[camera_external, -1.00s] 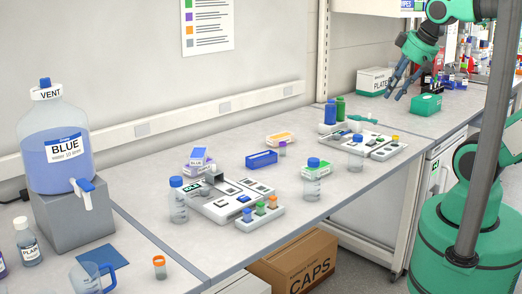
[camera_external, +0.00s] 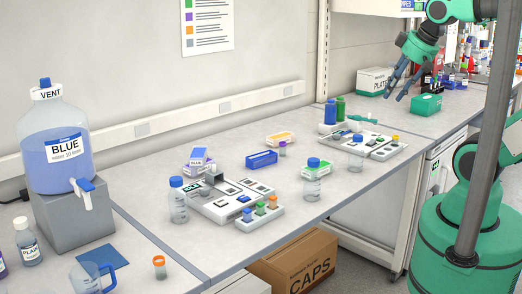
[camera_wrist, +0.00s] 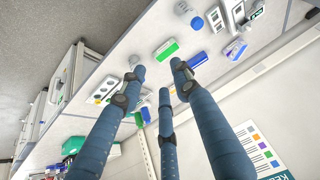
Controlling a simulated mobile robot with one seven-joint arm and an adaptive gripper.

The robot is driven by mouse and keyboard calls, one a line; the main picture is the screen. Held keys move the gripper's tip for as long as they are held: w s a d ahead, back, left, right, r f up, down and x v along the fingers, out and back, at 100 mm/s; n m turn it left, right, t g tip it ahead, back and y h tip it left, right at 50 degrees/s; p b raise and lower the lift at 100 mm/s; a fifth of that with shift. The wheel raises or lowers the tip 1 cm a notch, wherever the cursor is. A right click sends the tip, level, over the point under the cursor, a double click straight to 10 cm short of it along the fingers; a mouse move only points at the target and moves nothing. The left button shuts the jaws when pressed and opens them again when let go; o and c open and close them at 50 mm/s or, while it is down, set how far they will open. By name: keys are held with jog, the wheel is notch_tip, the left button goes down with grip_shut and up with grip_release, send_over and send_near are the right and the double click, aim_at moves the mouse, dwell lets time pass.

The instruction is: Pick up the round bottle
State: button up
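Several clear bottles with blue caps stand upright on the bench: one at the left of the white tray (camera_external: 178,205), one right of it (camera_external: 312,187), and a smaller one (camera_external: 355,160) further back. I cannot tell which is the round bottle.
A large blue carboy (camera_external: 58,150) stands on a grey block at the left. White trays with small blocks (camera_external: 215,212) fill the middle. A green box (camera_external: 426,104) and a white box (camera_external: 374,82) are near my gripper.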

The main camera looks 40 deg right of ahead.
jog(key=o, duration=0.7)
jog(key=g+p, duration=0.3)
jog(key=g, duration=0.2)
send_near(314, 160)
jog(key=f, duration=0.6)
jog(key=shift+w+d, duration=0.25)
jog(key=shift+w, duration=0.05)
jog(key=shift+w+a+f+g, duration=0.15)
jog(key=shift+f+g, duration=0.15)
jog(key=shift+f, duration=0.15)
jog(key=shift+f, duration=0.15)
